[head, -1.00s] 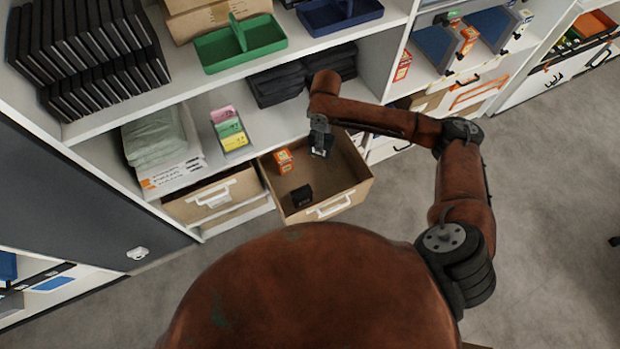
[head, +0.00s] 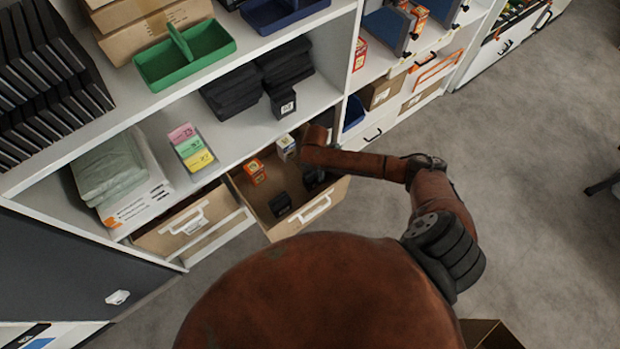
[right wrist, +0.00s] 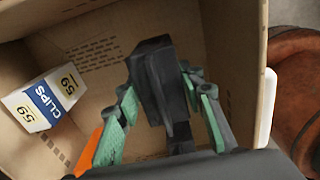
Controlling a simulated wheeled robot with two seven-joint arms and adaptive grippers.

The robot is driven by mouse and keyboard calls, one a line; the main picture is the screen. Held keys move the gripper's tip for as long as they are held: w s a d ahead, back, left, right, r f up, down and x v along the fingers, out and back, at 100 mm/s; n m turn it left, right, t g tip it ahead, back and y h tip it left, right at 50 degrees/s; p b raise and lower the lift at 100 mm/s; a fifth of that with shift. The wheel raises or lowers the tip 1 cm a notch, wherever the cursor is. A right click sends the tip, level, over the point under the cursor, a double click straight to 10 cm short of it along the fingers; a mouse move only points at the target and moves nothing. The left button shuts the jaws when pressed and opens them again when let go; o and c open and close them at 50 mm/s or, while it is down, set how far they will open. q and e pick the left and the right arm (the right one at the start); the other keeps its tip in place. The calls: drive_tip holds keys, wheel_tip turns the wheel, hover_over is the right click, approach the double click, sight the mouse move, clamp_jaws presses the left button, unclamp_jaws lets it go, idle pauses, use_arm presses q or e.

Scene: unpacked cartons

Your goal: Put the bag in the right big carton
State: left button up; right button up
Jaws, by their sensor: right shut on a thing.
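The right big carton (head: 330,199) is an open tan carton pulled out from the lower shelf. My right gripper (head: 313,180) is low inside its right part, mostly hidden behind my arm. In the right wrist view, its green-padded fingers (right wrist: 166,108) are closed on a dark, bulky thing (right wrist: 158,62), with carton walls around it. I cannot tell clearly whether this thing is the bag, or whether it touches the carton floor. Pale grey-green folded bags (head: 108,168) lie on the shelf at left. My left gripper is out of view.
The carton also holds orange boxes (head: 256,171), a small black box (head: 280,204) and a white clips box (head: 286,147), also in the wrist view (right wrist: 42,100). Another carton (head: 185,222) stands to its left. Black stacks (head: 262,80) sit on the shelf above.

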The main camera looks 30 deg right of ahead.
drive_tip(key=shift+f+b, duration=0.6)
drive_tip(key=shift+f, duration=1.35)
drive_tip(key=shift+f, duration=0.2)
drive_tip(key=o, duration=1.3)
drive_tip(key=shift+o, duration=0.2)
wheel_tip(320, 180, up, 12)
drive_tip(key=p, duration=0.3)
drive_tip(key=shift+r+p, duration=0.2)
drive_tip(key=shift+p, duration=0.1)
